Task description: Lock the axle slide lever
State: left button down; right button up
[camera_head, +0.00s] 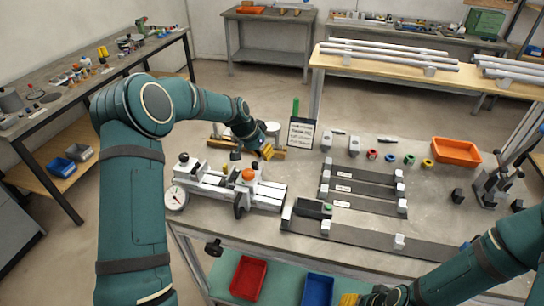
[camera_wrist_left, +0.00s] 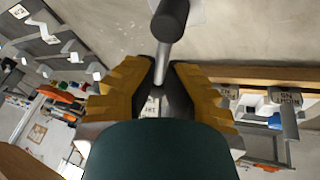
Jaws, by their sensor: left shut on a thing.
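The grey slide jig (camera_head: 212,187) stands at the left end of the table, with a round dial gauge, an orange knob and dark knobs on it. My left gripper (camera_head: 267,152) is above the jig's far right side. In the left wrist view, its yellow-backed fingers (camera_wrist_left: 164,78) are closed around a metal lever rod (camera_wrist_left: 161,62) with a thick black knob (camera_wrist_left: 172,16) at its end. The gripper body hides the rod's lower end. My right gripper (camera_head: 350,299) shows only partly at the bottom edge; its finger gap cannot be made out.
Dark rails (camera_head: 362,187) lie right of the jig. An orange tray (camera_head: 456,151) sits further right. Red (camera_head: 248,278) and blue (camera_head: 317,290) bins are below the table.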

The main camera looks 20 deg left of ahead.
pick_arm(q)
jog(key=m, duration=0.1)
jog(key=d+m, duration=0.1)
jog(key=m, duration=0.1)
jog(key=shift+s+g+h, duration=0.1)
jog(key=shift+g+h, duration=0.3)
jog(key=m, duration=0.1)
jog(key=s+d+m+g, duration=0.1)
jog(key=m, duration=0.1)
jog(key=shift+d+m+g+h, duration=0.1)
jog(key=shift+m+g+h, duration=0.2)
jog(key=s+m+g, duration=0.1)
jog(key=m, duration=0.1)
jog(key=d+m, duration=0.1)
jog(key=m, duration=0.1)
jog(key=shift+s+g, duration=0.35)
jog(key=shift+g, duration=0.05)
jog(key=shift+s+f+m+g, duration=0.15)
jog(key=shift+s+m+g, duration=0.4)
jog(key=shift+m, duration=0.65)
jog(key=shift+s+f, duration=0.1)
jog(key=c, duration=1)
grip_release()
jog(key=shift+c, duration=0.2)
